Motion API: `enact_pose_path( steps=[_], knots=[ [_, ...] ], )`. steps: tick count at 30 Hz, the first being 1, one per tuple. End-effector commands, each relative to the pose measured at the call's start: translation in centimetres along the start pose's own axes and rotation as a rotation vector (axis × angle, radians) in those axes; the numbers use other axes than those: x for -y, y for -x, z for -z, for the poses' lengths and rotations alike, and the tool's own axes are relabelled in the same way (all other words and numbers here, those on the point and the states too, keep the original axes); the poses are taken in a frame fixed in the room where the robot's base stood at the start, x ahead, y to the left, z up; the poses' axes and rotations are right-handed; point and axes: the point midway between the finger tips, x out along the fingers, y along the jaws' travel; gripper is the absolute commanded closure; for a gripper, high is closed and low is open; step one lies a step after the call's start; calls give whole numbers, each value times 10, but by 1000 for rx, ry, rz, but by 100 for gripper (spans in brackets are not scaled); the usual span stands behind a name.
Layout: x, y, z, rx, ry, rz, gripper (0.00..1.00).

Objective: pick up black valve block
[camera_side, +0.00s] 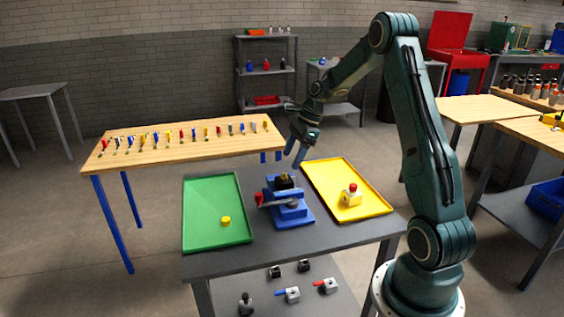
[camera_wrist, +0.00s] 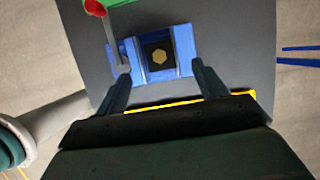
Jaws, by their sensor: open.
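The black valve block (camera_side: 285,181) sits in a blue vise (camera_side: 291,212) on the grey table. In the wrist view the block (camera_wrist: 150,66) is a dark square with a yellow hexagon (camera_wrist: 159,58) on it, between the blue jaws of the vise (camera_wrist: 186,48). My gripper (camera_side: 296,148) is open and empty, above and apart from the block, with its fingers pointing down. In the wrist view my gripper's two fingers (camera_wrist: 161,76) appear on either side of the lower part of the vise.
The vise handle (camera_side: 275,203) with a red end sticks out left. A green tray (camera_side: 198,233) with a yellow round piece (camera_side: 226,221) lies left. A yellow tray (camera_side: 325,185) with a pale block with a red top (camera_side: 351,195) lies right. A wooden table (camera_side: 180,146) with several tools stands behind.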

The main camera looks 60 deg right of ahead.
Motion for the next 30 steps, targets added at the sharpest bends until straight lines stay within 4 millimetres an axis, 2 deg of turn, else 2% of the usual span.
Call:
enact_pose_path(
  steps=[3, 6, 17, 30],
  knots=[
    [0, -13, 0, 0, 1, -2, 29],
    [0, -18, 0, 0, 1, 1, 29],
    [-1, -26, 0, 0, 1, -2, 29],
    [-2, -70, -2, 0, 1, -1, 29]
  ],
)
